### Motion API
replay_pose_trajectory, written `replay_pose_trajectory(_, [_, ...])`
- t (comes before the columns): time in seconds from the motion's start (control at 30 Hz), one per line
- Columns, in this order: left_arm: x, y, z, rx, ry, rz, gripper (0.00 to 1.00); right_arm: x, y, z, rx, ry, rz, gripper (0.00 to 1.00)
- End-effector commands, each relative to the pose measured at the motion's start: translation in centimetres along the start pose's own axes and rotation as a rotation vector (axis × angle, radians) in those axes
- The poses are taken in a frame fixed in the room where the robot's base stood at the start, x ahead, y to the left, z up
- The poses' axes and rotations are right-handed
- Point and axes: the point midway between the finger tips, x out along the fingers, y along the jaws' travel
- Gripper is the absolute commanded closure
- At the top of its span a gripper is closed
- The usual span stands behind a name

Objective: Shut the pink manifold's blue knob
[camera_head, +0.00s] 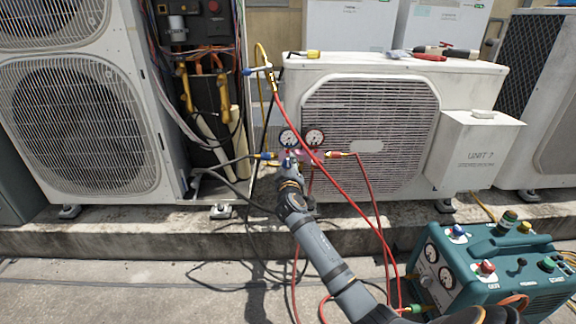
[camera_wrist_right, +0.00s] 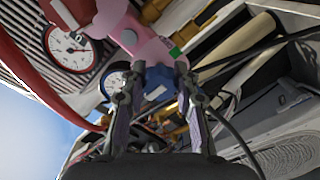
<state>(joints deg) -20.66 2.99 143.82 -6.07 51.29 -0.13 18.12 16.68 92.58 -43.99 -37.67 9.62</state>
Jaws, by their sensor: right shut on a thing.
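The pink manifold (camera_wrist_right: 140,38) hangs in front of the white condenser with two round gauges, and it also shows small in the head view (camera_head: 306,155). The blue knob (camera_wrist_right: 155,82) sits on the manifold's body in the right wrist view. My right gripper (camera_wrist_right: 158,92) has a finger on either side of the blue knob and is shut on it. In the head view my right gripper (camera_head: 288,168) reaches up to the manifold and hides part of it. The left gripper is not in view.
A teal recovery machine (camera_head: 485,262) stands at the lower right. Condenser "UNIT 7" (camera_head: 370,125) is behind, and an open panel with pipes and wires (camera_head: 205,90) is to the left. Hoses lie on the ground.

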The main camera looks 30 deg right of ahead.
Motion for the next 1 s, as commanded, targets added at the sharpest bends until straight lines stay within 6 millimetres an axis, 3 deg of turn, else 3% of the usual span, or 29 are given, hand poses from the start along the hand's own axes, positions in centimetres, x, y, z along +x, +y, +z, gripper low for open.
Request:
replay_pose_trajectory(0.13, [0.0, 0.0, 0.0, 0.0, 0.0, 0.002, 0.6, 0.0, -0.2, 0.2, -0.001, -0.004, -0.002, 1.0])
replay_pose_trajectory(0.17, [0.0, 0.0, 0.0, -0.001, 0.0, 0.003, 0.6, 0.0, -0.2, 0.2, -0.002, -0.005, -0.002, 0.66])
replay_pose_trajectory(0.3, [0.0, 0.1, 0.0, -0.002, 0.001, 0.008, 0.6, 0.0, -0.1, 0.2, -0.002, -0.003, -0.002, 0.47])
replay_pose_trajectory(0.67, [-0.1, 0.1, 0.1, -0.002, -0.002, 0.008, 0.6, -0.5, -0.1, 0.1, -0.002, -0.001, -0.001, 0.46])
replay_pose_trajectory(0.77, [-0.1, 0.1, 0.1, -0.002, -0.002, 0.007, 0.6, -2.0, -0.1, 0.1, -0.002, 0.0, -0.002, 0.46])
replay_pose_trajectory(1.0, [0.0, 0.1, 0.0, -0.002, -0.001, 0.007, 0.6, -7.9, -0.2, 0.2, 0.0, -0.002, -0.004, 0.46])
